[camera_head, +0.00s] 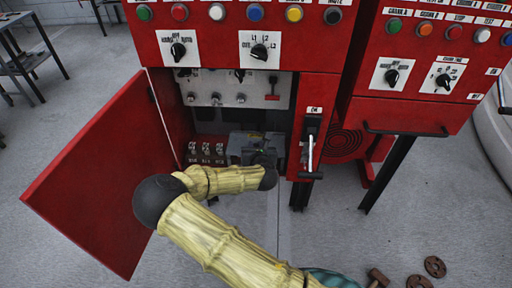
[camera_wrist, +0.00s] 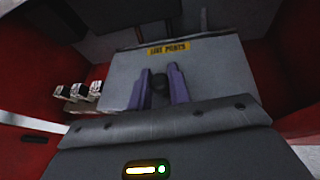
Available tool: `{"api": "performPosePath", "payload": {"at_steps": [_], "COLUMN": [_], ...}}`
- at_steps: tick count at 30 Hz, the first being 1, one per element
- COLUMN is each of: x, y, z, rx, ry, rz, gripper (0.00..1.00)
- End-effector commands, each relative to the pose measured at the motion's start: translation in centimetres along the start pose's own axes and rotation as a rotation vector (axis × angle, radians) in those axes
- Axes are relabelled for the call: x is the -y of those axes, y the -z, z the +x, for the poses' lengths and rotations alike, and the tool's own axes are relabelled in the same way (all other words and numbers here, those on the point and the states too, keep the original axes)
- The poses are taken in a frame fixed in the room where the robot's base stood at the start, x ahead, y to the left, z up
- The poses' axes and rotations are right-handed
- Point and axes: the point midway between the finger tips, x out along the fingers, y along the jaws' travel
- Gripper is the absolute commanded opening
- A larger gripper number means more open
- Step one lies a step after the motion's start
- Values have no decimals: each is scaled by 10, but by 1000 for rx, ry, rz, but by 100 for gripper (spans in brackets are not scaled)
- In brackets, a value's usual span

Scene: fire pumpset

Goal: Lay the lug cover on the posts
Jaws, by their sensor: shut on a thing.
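The lug cover (camera_wrist: 215,66) is a grey plate with a yellow "LIVE PARTS" label along its far edge. It fills the middle of the wrist view. My gripper (camera_wrist: 159,82) has its two purple fingers closed on a dark knob on the cover. In the head view the cover is a small grey shape (camera_head: 241,142) inside the open red cabinet, partly behind my wrist. I cannot make out the posts; the cover and my arm hide what lies under it. Whether the cover touches anything below cannot be told.
Several white-labelled blocks (camera_head: 206,150) stand left of the cover in the cabinet; they also show in the wrist view (camera_wrist: 77,91). The red door (camera_head: 95,180) hangs open at left. A door handle (camera_head: 311,150) is at right. Rusty discs (camera_head: 435,266) lie at the lower right.

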Motion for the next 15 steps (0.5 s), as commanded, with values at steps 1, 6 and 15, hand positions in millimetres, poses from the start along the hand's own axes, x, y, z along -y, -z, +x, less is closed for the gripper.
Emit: {"api": "performPosePath", "payload": {"at_steps": [1, 6, 15], "x": [0, 0, 0], "y": [1, 0, 0], "z": [0, 0, -3], "rx": [-2, -1, -1], "ry": [0, 0, -1], "rz": [0, 0, 0], "gripper": [21, 41, 41]}}
